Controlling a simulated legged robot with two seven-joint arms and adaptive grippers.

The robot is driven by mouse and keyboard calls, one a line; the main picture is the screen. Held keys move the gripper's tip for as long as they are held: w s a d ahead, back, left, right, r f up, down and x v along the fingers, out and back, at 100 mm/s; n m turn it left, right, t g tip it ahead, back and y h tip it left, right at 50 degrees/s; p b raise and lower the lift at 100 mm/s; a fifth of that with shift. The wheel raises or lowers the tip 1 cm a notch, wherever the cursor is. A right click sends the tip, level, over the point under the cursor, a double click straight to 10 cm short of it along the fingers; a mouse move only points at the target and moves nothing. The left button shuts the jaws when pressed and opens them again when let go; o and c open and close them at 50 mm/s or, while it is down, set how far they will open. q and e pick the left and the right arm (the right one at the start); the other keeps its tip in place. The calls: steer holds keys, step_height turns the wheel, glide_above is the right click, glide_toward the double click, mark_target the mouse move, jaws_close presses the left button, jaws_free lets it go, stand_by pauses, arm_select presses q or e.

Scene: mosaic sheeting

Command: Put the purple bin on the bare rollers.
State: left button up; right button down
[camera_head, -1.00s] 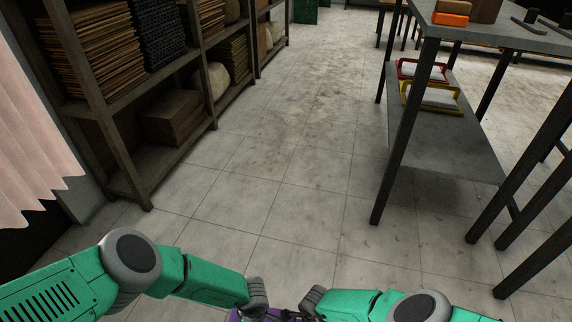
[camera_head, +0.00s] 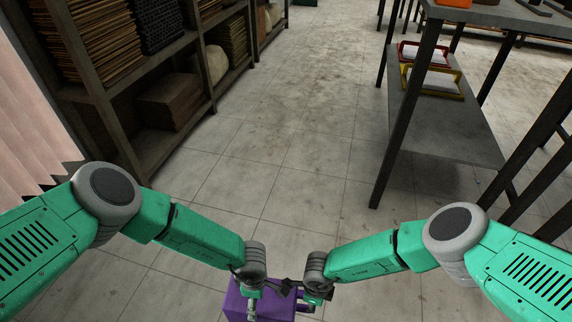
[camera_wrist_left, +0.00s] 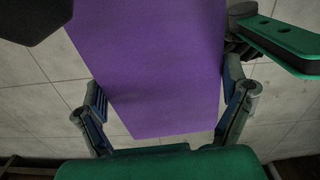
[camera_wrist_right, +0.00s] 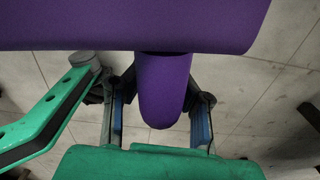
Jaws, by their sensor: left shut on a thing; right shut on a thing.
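The purple bin (camera_head: 262,307) is held low in front of me at the bottom of the head view, over the floor. My left gripper (camera_head: 254,292) is shut on the bin; in the left wrist view the purple body (camera_wrist_left: 150,70) lies between its fingers (camera_wrist_left: 165,112). My right gripper (camera_head: 308,298) is shut on a purple protruding part of the bin, seen between its fingers (camera_wrist_right: 160,105) in the right wrist view. The bin's lower part is cut off by the frame. No rollers are in view.
A wooden shelf rack (camera_head: 118,100) with stacked sheets and boxes stands at the left, by a pink curtain (camera_head: 25,130). A grey metal table (camera_head: 435,110) with red and yellow framed items stands at the right. Tiled floor (camera_head: 285,130) between them is clear.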

arm_select(q)
steer(key=w+r, duration=0.3)
steer(key=r, duration=2)
steer(key=w+r, duration=0.3)
steer(key=r, duration=1.9)
arm_select(e)
steer(key=w+r, duration=0.3)
steer(key=r, duration=2)
steer(key=w+r, duration=0.3)
steer(key=r, duration=1.9)
arm_select(q)
steer(key=w+r, duration=1.5)
steer(key=w, duration=0.4)
steer(key=shift+w+d, duration=0.15)
steer(key=shift+w, duration=0.25)
arm_select(e)
steer(key=w+r, duration=1.5)
steer(key=w, duration=0.4)
steer(key=shift+w+a, duration=0.2)
steer(key=shift+a, duration=0.05)
arm_select(q)
steer(key=shift+r, duration=0.1)
arm_select(e)
steer(key=shift+r, duration=0.15)
